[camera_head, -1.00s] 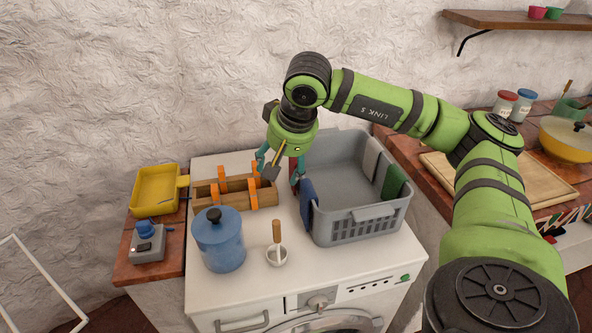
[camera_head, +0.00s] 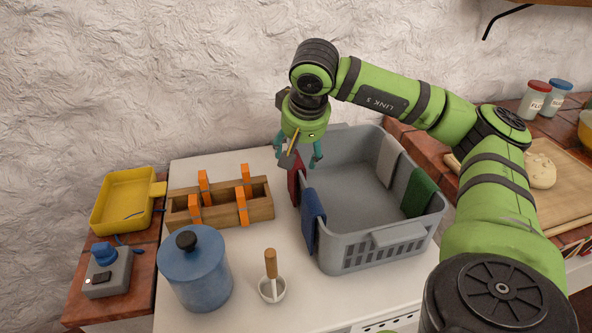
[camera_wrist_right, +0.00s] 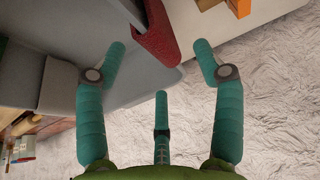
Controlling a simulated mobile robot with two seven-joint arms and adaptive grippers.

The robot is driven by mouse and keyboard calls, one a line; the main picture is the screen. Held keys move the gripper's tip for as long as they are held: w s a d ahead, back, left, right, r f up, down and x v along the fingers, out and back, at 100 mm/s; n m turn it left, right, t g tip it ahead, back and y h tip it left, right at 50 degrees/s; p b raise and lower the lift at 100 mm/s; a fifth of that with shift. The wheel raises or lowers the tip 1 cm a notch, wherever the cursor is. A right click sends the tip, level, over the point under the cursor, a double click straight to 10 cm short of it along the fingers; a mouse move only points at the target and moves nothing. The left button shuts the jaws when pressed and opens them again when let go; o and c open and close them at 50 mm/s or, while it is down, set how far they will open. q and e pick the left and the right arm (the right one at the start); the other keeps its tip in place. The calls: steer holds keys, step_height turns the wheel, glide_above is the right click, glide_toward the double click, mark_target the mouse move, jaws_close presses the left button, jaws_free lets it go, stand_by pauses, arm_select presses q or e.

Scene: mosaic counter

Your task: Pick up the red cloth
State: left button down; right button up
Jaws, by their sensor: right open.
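The red cloth (camera_head: 294,184) hangs over the left wall of the grey basket (camera_head: 371,239), behind the blue cloth (camera_head: 313,218). It is partly hidden by my right gripper (camera_head: 298,160) in the head view. In the right wrist view the red cloth (camera_wrist_right: 155,35) drapes over the basket's rim at the top, between and beyond the open fingertips (camera_wrist_right: 160,60). The fingers are apart and hold nothing; the cloth does not appear gripped. My left gripper is not in view.
A green cloth (camera_head: 420,192) and a grey cloth (camera_head: 387,160) hang on the basket's right wall. A textured wall is close behind.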

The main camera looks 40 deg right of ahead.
mark_target(300, 158)
steer(key=shift+f, duration=0.5)
steer(key=shift+w+d+f, duration=0.15)
steer(key=shift+w+f, duration=0.05)
steer(key=shift+f, duration=0.05)
steer(key=shift+x, duration=0.8)
steer(key=x, duration=0.2)
steer(key=d+p+x, duration=0.1)
steer(key=x, duration=0.1)
steer(key=shift+f+p, duration=0.1)
steer(key=shift+p, duration=0.2)
steer(key=shift+w+f, duration=0.2)
steer(key=shift+f, duration=0.1)
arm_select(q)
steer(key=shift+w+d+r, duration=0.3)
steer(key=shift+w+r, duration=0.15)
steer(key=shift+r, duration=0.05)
arm_select(e)
steer(key=c, duration=1.3)
